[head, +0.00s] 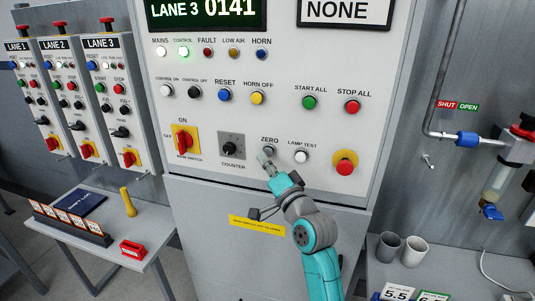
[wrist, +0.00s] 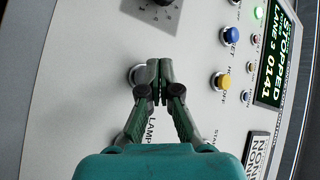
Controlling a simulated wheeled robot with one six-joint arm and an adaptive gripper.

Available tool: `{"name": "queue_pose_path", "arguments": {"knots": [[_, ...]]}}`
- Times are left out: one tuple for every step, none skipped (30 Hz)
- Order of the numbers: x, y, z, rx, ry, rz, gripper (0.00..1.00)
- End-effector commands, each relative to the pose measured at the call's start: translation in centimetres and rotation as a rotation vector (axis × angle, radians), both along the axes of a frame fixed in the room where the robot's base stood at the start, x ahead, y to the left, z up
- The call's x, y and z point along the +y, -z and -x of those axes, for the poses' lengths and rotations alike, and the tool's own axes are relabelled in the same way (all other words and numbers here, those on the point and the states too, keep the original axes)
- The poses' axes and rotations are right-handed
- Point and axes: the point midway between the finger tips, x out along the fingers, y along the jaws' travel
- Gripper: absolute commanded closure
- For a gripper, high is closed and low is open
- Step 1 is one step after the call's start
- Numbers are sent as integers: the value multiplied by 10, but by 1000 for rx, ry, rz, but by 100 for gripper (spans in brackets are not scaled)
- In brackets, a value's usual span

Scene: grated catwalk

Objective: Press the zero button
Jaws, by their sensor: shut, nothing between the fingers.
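The zero button (head: 269,151) is a small round grey button under its ZERO label on the light grey panel, between the counter knob (head: 230,148) and the white lamp test button (head: 301,156). My gripper (head: 264,159) is shut and empty, its tips just lower left of the button in the head view. In the wrist view my gripper (wrist: 160,70) covers part of the panel, and the zero button (wrist: 136,76) shows beside the left fingertip. I cannot tell whether the tips touch it. The green display (head: 206,11) reads LANE 3 0141.
The red emergency stop (head: 345,166) is to the right and the red-yellow main switch (head: 184,141) to the left. The blue reset (head: 224,95) and yellow horn off (head: 257,98) buttons are above. A side table (head: 140,262) stands at lower left.

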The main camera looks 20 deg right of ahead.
Motion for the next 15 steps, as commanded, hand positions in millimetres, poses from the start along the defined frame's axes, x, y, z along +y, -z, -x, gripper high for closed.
{"name": "queue_pose_path", "arguments": {"knots": [[-1, 0, -1, 0, 1, 0, 100], [-2, 0, -2, -1, 1, 1, 100], [-3, 0, -3, -1, 1, 1, 100], [-3, 0, -4, -1, 1, 1, 100], [-4, 0, -4, -1, 1, 1, 100], [-4, 0, -5, 0, 2, 1, 100], [-4, 0, -5, 0, 2, 1, 100], [-4, 0, -5, -1, 1, 1, 100], [-4, 0, -5, -1, 1, 1, 100], [-4, 0, -5, -1, 1, 1, 100], [-4, 0, -5, 0, 1, 0, 100], [-4, 0, -5, 0, 0, 0, 100], [-4, 0, -5, 0, 0, 0, 100], [-4, 0, -5, 0, 0, 0, 100], [-4, 0, -5, 0, 0, 0, 100]]}}
